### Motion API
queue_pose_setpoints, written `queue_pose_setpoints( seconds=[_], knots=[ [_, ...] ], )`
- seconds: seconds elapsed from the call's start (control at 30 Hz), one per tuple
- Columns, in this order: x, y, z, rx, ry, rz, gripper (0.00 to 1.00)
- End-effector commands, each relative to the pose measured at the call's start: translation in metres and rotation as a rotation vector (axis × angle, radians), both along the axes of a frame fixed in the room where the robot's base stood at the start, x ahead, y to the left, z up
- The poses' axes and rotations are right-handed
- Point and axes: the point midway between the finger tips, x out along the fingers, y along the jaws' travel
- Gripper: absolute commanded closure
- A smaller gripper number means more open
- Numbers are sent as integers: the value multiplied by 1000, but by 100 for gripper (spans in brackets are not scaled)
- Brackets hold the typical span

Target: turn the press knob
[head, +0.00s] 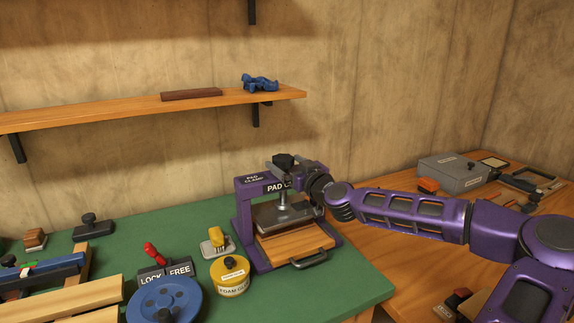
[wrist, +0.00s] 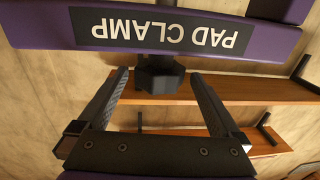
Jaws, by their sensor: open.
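The purple pad clamp press (head: 243,217) stands on the green bench mat, with a dark knob (head: 284,160) on top. The wrist view shows the crossbar (wrist: 45,22) with its PAD CLAMP label upside down and the dark faceted knob (wrist: 160,80) beside it. My gripper (wrist: 159,74) is open. Its two fingers lie on either side of the knob, with a visible gap on each side. In the head view my gripper (head: 292,164) is at the top of the press, partly hidden against the frame. A flat metal plate (head: 280,214) hangs above a wooden pad with a handle.
A yellow tin (head: 231,280), a blue wheel (head: 164,302) and a red-handled lever (head: 154,254) stand left of the press. A wooden shelf (head: 120,114) is on the wall behind. A grey box (head: 452,176) sits on the right bench beyond my arm.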

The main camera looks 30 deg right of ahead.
Motion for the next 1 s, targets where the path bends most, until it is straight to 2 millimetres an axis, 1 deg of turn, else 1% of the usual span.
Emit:
queue_pose_setpoints(
  seconds=[0.17, 0.2, 0.27, 0.3, 0.37, 0.4, 0.47, 0.6, 0.87, 1.0],
  knots=[
    [0, 0, 0, 0, 0, 0, 0],
    [0, 0, 0, 0, 0, 0, 7],
    [0, 0, 0, 0, 0, 0, 18],
    [0, 0, 0, 0, 0, 0, 25],
    [0, 0, 0, 0, 0, 0, 36],
    [0, 0, 0, 0, 0, 0, 43],
    [0, 0, 0, -1, 0, 0, 54],
    [0, 0, 0, -1, 0, 0, 79],
    [0, 2, 0, -2, 3, -15, 79],
    [1, 4, 0, -3, 6, -50, 79]
  ],
)
